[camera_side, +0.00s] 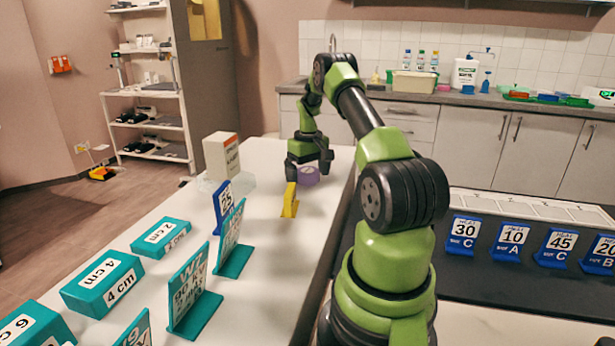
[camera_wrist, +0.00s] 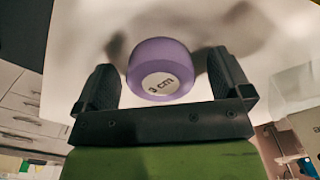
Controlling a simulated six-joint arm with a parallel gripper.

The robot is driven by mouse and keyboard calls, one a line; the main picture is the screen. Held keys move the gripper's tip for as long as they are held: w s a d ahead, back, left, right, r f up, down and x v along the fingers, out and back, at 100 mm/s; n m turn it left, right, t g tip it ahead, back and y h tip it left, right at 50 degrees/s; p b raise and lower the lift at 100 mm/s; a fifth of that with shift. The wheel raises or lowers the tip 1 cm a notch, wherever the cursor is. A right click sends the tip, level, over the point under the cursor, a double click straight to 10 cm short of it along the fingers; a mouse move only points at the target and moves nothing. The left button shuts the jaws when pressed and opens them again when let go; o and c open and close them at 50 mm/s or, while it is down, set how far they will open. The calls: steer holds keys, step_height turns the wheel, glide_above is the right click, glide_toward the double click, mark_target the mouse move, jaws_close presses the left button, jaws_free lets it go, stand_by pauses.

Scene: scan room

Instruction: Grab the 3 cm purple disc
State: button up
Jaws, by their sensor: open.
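The purple disc (camera_side: 308,175) lies on the white table near its right edge in the side view. In the wrist view the disc (camera_wrist: 160,68) shows a round white label reading "3 cm". My gripper (camera_side: 307,172) is low over the table at the disc, pointing down. In the wrist view my gripper (camera_wrist: 168,82) is open, with one black finger on each side of the disc. A gap shows between the disc and each finger. How high the fingertips are above the table is hard to tell.
A yellow stand (camera_side: 289,200) is close in front of my gripper. A blue "25" sign (camera_side: 222,205), a white box (camera_side: 221,156), teal signs (camera_side: 231,240) and teal blocks (camera_side: 161,237) stand to the left. Numbered blue signs (camera_side: 464,234) stand on the dark surface at right.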

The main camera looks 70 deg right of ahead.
steer(key=c, duration=1)
steer(key=shift+c, duration=0.2)
